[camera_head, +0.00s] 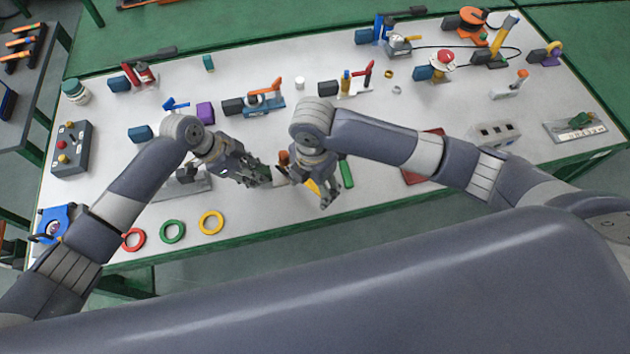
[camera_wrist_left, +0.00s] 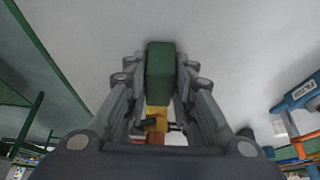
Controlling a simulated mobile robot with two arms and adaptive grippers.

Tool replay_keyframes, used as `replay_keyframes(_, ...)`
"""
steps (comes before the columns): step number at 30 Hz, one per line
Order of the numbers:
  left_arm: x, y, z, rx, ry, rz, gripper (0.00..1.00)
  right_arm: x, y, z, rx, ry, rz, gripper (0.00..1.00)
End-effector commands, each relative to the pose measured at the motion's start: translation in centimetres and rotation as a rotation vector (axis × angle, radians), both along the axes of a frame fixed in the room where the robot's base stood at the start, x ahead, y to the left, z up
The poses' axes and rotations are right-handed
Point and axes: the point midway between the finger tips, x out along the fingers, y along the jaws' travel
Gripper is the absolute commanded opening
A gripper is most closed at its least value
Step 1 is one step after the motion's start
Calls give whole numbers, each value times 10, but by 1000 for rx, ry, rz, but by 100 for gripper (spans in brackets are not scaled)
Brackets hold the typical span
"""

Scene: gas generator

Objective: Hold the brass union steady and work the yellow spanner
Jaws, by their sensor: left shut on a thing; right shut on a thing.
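My left gripper (camera_head: 262,178) is low over the front middle of the table. Its wrist view shows the fingers (camera_wrist_left: 160,85) shut on a dark green block (camera_wrist_left: 160,72). A brass-yellow piece (camera_wrist_left: 157,118) shows beyond the block, in line with it; I cannot tell whether it is the brass union. My right gripper (camera_head: 328,200) is just right of the left one, pointing down. A yellow piece (camera_head: 313,187), seemingly the yellow spanner, shows at its fingers, which are shut on it. The fingers hide most of it. The two grippers are close together but apart.
A green-handled tool (camera_head: 346,172) lies close right of my right gripper. Red, green (camera_head: 172,231) and yellow rings lie front left. A grey plate with a fixture (camera_head: 190,184) sits left of my left gripper. Valves and a control box (camera_head: 71,148) stand further off.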

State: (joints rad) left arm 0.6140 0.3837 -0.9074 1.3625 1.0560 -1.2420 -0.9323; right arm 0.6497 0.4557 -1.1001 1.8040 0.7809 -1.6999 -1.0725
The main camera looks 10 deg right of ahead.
Motion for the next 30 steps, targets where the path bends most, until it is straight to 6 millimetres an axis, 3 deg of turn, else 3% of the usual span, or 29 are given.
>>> replay_keyframes(8, 0, 1, 0, 2, 0, 0, 0, -2, -2, 1, 2, -2, 5, 37)
replay_keyframes(30, 0, 0, -1, 2, 0, 0, 0, -33, -22, 1, 3, -2, 55, 37)
